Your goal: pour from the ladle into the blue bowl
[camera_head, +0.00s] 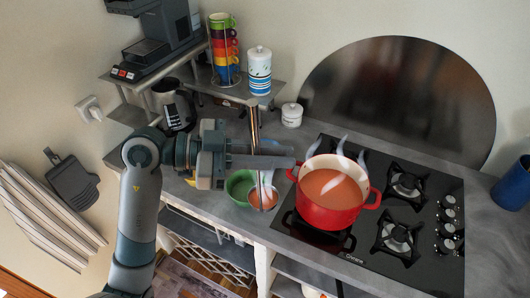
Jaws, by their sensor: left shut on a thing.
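My left gripper (262,154) is shut on the ladle (254,122), whose metal handle stands nearly upright. The ladle's cup (263,199) hangs below the fingers and shows orange-red soup. A green bowl (236,189) sits on the counter just left of the ladle cup, which covers its right edge; whether the cup is above the bowl or beside it I cannot tell. My right gripper is not in view.
A red pot (328,217) of steaming orange soup stands on the black hob (365,258), close right of the ladle. A white lidded jar (292,115), a kettle (174,106) and a shelf (205,88) with stacked cups (224,47) stand behind. A blue container (513,185) is far right.

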